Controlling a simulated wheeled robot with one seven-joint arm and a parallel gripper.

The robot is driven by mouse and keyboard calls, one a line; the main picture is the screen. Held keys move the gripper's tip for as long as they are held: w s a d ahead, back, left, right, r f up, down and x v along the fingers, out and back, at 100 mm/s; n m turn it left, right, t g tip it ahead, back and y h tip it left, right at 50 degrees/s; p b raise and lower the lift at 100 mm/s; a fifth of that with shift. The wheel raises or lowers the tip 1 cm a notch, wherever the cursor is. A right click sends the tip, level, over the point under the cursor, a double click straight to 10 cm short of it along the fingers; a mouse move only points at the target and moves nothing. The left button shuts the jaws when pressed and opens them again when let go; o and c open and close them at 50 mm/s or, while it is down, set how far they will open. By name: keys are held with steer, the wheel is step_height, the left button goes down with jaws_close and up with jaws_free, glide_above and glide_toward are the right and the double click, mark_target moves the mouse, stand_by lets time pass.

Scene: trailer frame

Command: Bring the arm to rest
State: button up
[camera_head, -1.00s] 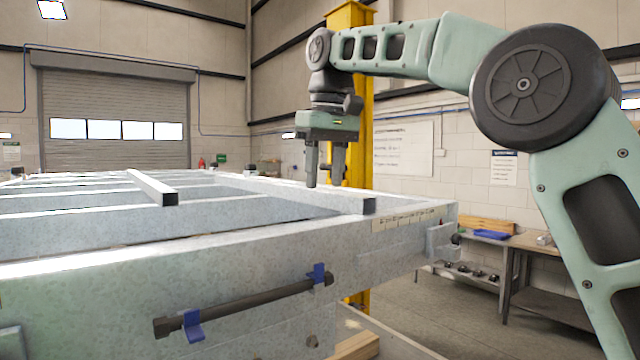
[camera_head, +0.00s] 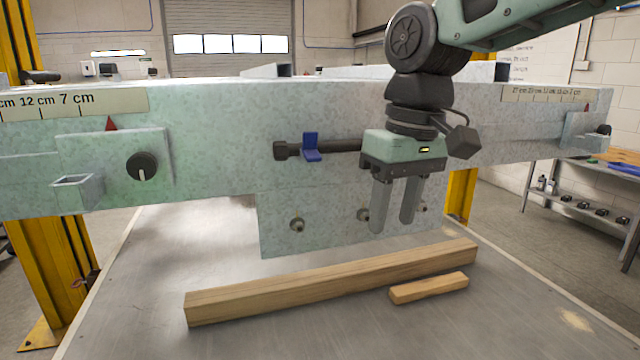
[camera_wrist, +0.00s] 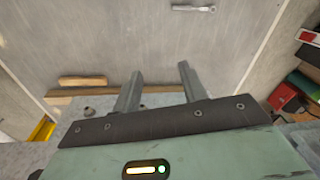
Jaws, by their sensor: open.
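My gripper (camera_head: 392,232) hangs pointing down in front of the trailer frame's grey galvanized beam (camera_head: 230,150), right of centre in the head view. Its two fingers are apart with nothing between them. In the wrist view the fingers (camera_wrist: 158,78) are also apart and empty, above the grey table surface. My upper arm runs out of the head view at the top right. A dark bar (camera_head: 345,146) with a blue clip (camera_head: 311,148) lies along the beam, and its right end is hidden behind my gripper.
A long wooden beam (camera_head: 330,283) and a short wooden block (camera_head: 428,287) lie on the grey table (camera_head: 150,290) below my gripper. Yellow posts (camera_head: 50,250) stand at the sides. A shelf bench (camera_head: 570,190) is at the right. The table's front left is clear.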

steer(key=s+d+f+b, duration=0.2)
steer(key=s+f+b, duration=0.2)
steer(key=s+f, duration=0.6)
steer(key=s+d+f+n+b, duration=0.1)
steer(key=s+f+b, duration=0.3)
steer(key=s+f, duration=0.5)
step_height(320, 180, down, 7)
steer(key=shift+s+d+r+h, duration=0.2)
steer(key=shift+s+d+h, duration=0.15)
steer(key=shift+d, duration=0.2)
